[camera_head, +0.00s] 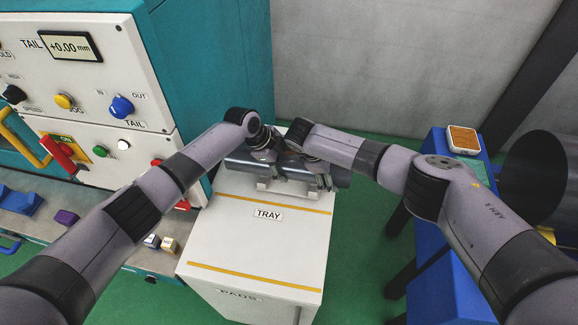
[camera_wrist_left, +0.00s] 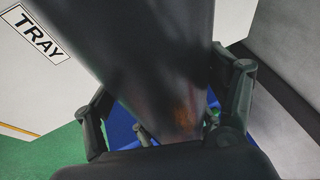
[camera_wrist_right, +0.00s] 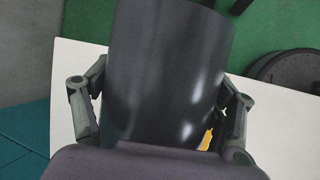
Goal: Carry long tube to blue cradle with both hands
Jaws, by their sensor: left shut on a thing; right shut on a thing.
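The long tube (camera_head: 291,172), a dark grey metal cylinder, lies crosswise over the back of the white tray top, above small white supports (camera_head: 287,187). I cannot tell whether it rests on them or is just above. My left gripper (camera_head: 266,155) is shut on the tube left of its middle, and my right gripper (camera_head: 320,168) is shut on it further right. The tube (camera_wrist_left: 170,60) fills the space between the left fingers in the left wrist view. It also lies between the right fingers in the right wrist view (camera_wrist_right: 165,70). I cannot single out the blue cradle with certainty.
A white cabinet (camera_head: 255,245) labelled TRAY stands in the centre. A blue stand (camera_head: 440,280) and a large dark cylinder (camera_head: 545,180) are at the right.

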